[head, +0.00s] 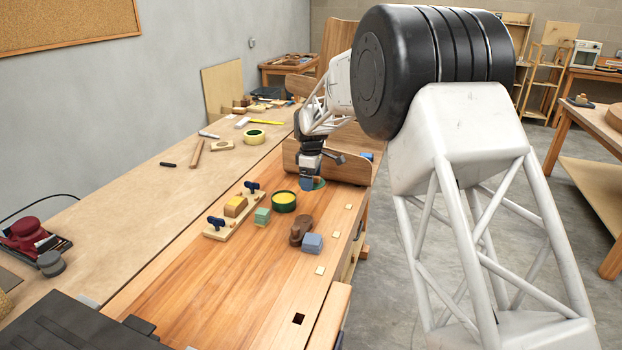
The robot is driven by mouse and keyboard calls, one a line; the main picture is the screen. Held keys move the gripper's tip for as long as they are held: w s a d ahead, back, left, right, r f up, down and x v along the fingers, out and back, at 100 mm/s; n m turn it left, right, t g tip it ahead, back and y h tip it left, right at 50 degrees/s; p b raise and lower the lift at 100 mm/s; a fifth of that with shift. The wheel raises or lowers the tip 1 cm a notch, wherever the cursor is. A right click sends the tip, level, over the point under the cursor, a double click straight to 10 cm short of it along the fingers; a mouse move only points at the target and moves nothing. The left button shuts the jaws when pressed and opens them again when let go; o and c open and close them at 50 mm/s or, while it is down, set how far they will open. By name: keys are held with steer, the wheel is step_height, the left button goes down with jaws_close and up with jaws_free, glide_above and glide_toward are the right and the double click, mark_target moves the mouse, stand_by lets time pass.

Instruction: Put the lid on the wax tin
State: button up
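The open wax tin (284,203) is dark green and round with yellow wax showing inside. It stands upright on the wooden bench. A green rounded piece (320,185), likely the lid, shows in part at the far side of the tin, beneath my gripper. My gripper (308,181) points down beyond and to the right of the tin, close above the bench. A small blue shape and a brown shape show at its tip. I cannot tell whether its fingers are open or shut, or whether they touch the green piece.
A wooden jig with blue clamps (232,212) and a green block (262,216) stand left of the tin. A brown wooden plane-like piece (300,231) and a blue-grey block (312,243) stand nearer. A bent wooden panel (340,165) stands behind my gripper. The bench's near part is largely clear.

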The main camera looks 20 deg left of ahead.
mark_target(283, 199)
steer(key=shift+a, duration=0.15)
steer(key=s+a+n, duration=0.2)
steer(key=a+n, duration=0.1)
steer(key=a, duration=0.6)
steer(key=shift+a+r+n, duration=0.2)
steer(key=shift+a+n, duration=0.05)
steer(key=shift+n, duration=0.15)
steer(key=shift+f, duration=0.3)
steer(key=shift+f, duration=2.4)
steer(key=shift+f, duration=0.7)
stand_by(1.9)
steer(key=o, duration=0.5)
steer(key=shift+r, duration=0.2)
